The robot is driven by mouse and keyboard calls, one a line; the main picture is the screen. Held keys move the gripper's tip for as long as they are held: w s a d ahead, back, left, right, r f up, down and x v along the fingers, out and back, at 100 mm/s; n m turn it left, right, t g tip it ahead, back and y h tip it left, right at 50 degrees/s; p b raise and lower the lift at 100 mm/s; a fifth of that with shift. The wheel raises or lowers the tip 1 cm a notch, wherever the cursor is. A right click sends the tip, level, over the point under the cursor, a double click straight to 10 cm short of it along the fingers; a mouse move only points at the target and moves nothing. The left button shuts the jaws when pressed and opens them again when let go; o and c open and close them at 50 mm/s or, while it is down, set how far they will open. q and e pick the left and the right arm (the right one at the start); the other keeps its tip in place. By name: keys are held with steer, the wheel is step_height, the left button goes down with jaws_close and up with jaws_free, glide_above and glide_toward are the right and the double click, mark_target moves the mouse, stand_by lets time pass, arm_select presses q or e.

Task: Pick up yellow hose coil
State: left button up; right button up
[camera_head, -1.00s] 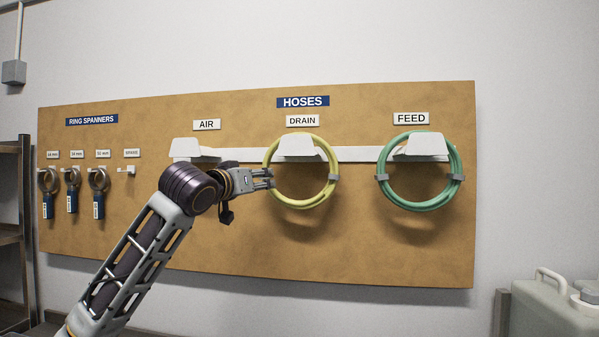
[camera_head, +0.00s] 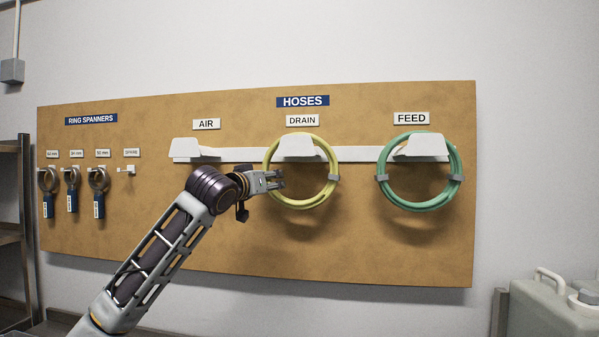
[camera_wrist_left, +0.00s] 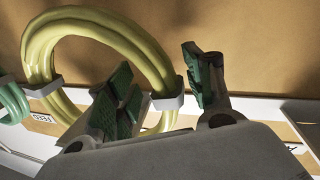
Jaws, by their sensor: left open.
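The yellow hose coil (camera_head: 303,207) hangs on the white hook (camera_head: 299,149) under the DRAIN label on the board. In the left wrist view the coil (camera_wrist_left: 128,37) shows large, with grey clips (camera_wrist_left: 168,102) around its strands. My left gripper (camera_head: 281,179) is open at the coil's left side in the head view. In the left wrist view its two green-padded fingers (camera_wrist_left: 160,83) are apart, and a clipped part of the coil shows beyond the gap. I cannot tell whether they touch it. My right gripper is not in view.
A green hose coil (camera_head: 420,206) hangs on the FEED hook to the right. The AIR hook (camera_head: 186,149) is empty. Several ring spanners (camera_head: 72,191) hang at the left. A pale jerrycan (camera_head: 550,305) stands at the lower right.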

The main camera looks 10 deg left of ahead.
arm_select(q)
jaws_close()
stand_by(0.3)
stand_by(0.4)
